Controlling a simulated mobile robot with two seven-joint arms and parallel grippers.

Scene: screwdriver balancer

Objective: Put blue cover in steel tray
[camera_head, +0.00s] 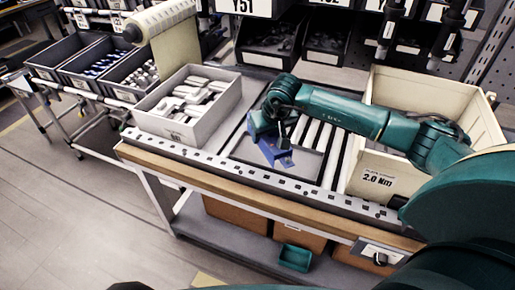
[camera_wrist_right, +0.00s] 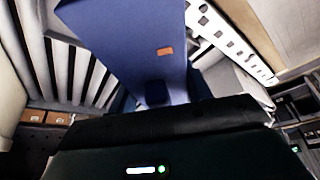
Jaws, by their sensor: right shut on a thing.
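The blue cover (camera_head: 272,151) is held over the middle of the workbench, tilted, with its lower end toward the front. My right gripper (camera_head: 268,126) is shut on its upper part. In the right wrist view the blue cover (camera_wrist_right: 130,40) fills the upper middle as a flat blue panel with a small orange mark. A flat grey metal surface, seemingly the steel tray (camera_head: 307,165), lies below and beside the cover on the bench. The cover and arm hide part of it, and I cannot tell whether the cover touches it. My left gripper is not in view.
A grey box (camera_head: 163,125) of white parts stands left of the cover. A large cream bin (camera_head: 430,100) stands to the right, behind my right arm. White rollers (camera_head: 328,140) lie between. A perforated rail (camera_head: 220,162) runs along the front edge.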

